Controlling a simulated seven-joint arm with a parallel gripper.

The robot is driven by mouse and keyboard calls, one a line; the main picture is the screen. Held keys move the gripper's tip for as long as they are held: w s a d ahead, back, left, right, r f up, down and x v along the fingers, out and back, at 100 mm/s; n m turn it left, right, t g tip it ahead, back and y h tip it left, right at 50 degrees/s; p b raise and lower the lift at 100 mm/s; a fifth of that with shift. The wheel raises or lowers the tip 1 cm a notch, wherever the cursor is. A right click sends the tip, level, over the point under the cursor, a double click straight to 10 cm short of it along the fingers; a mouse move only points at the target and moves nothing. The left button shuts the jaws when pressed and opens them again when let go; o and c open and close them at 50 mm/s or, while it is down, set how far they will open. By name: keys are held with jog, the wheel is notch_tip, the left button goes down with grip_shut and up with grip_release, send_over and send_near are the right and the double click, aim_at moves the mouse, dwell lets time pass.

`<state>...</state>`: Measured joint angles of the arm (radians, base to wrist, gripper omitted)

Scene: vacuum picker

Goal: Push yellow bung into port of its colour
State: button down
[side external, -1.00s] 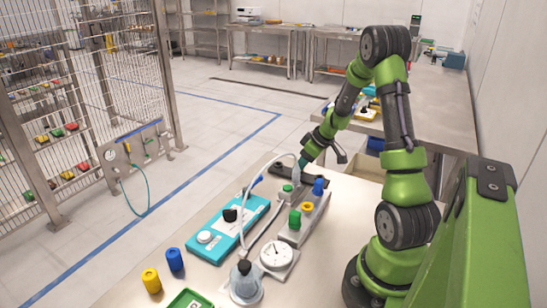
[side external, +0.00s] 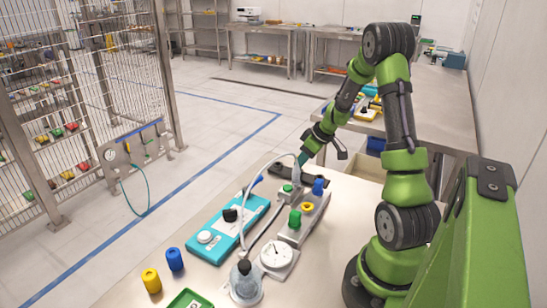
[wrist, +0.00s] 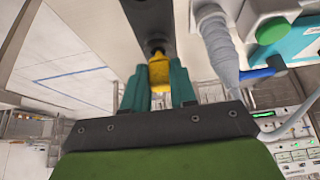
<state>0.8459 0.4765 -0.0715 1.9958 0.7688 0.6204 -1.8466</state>
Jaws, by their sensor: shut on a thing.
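My gripper (side external: 302,161) is low at the far end of the bench, its teal fingers (wrist: 158,88) closed around a yellow bung (wrist: 160,75) in the wrist view. The bung's dark end points toward a dark bar (wrist: 140,18); I cannot tell whether they touch. In the side view the held bung is hidden. A grey block (side external: 291,236) holds a green bung (side external: 295,219) and a blue bung (side external: 318,187), with a yellow ring with a dark centre (side external: 307,206), apparently the yellow port, between them. The gripper is beyond this block, apart from the ring.
A white hose (side external: 240,210) arches from a flask (side external: 245,282) to a grey fitting near my gripper. A teal box (side external: 222,233), a gauge (side external: 277,254), loose yellow (side external: 151,280) and blue (side external: 175,259) cylinders and a green tray (side external: 188,299) stand nearer.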

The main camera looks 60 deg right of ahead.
jog(key=shift+r, duration=1.8)
jog(key=s+a+r+n+g+y, duration=0.1)
jog(key=s+a+r+n+y, duration=0.15)
jog(key=s+a+n, duration=0.4)
jog(key=s+a+r+n+g+y, duration=0.1)
jog(key=s+a+r+n+y, duration=0.2)
jog(key=a, duration=0.6)
jog(key=shift+m+h, duration=0.25)
jog(key=shift+h, duration=0.4)
jog(key=f, duration=0.5)
jog(key=shift+s+f, duration=0.1)
jog(key=shift+s, duration=0.25)
jog(key=shift+f, duration=0.5)
